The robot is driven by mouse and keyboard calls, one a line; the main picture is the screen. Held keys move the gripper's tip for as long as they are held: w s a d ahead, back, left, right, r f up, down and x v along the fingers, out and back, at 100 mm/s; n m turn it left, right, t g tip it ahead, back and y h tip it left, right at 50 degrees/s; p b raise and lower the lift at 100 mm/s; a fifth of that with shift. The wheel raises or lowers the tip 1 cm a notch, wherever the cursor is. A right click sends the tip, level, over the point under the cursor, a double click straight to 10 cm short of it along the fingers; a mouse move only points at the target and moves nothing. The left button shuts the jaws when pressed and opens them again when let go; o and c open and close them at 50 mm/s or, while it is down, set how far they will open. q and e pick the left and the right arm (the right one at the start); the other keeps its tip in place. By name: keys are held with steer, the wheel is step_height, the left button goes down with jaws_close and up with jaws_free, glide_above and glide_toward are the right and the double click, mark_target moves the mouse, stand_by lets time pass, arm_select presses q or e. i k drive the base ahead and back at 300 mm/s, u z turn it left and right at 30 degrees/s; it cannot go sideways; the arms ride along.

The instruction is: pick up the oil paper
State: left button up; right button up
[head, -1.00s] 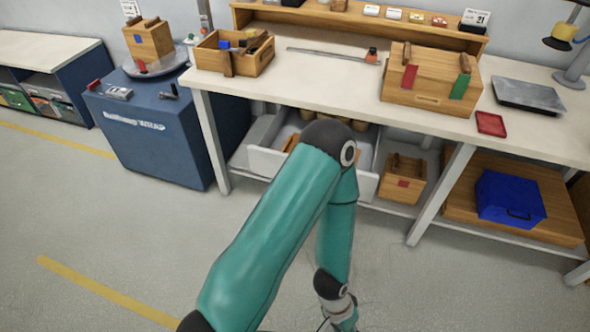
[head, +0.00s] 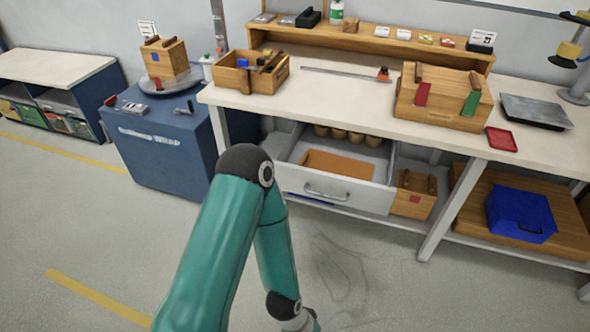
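A flat orange-brown sheet, which looks like the oil paper (head: 338,164), lies in the open white drawer (head: 335,190) under the workbench. Several round tan items (head: 340,133) stand in a row behind it in the drawer. One teal arm of mine rises from the bottom edge left of the drawer and bends down again. Its wrist reaches the bottom edge, and its gripper is out of the frame. My other arm and gripper are not in view.
The workbench (head: 350,100) carries an open wooden toolbox (head: 250,78), a closed wooden box (head: 440,100), a red tray (head: 501,139) and a grey plate (head: 536,111). A blue cabinet (head: 160,150) stands left. A blue box (head: 520,208) sits on the lower right shelf. Floor before the drawer is clear.

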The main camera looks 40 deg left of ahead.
mark_target(312, 159)
steer(key=z, duration=1.55)
steer(key=i, duration=0.1)
steer(key=u, duration=3.1)
steer(key=i, duration=0.6)
steer(key=u, duration=0.25)
steer(key=i, duration=0.4)
steer(key=z, duration=0.25)
steer(key=k, duration=0.85)
steer(key=u, duration=0.2)
steer(key=i, duration=0.9)
steer(key=z, duration=0.15)
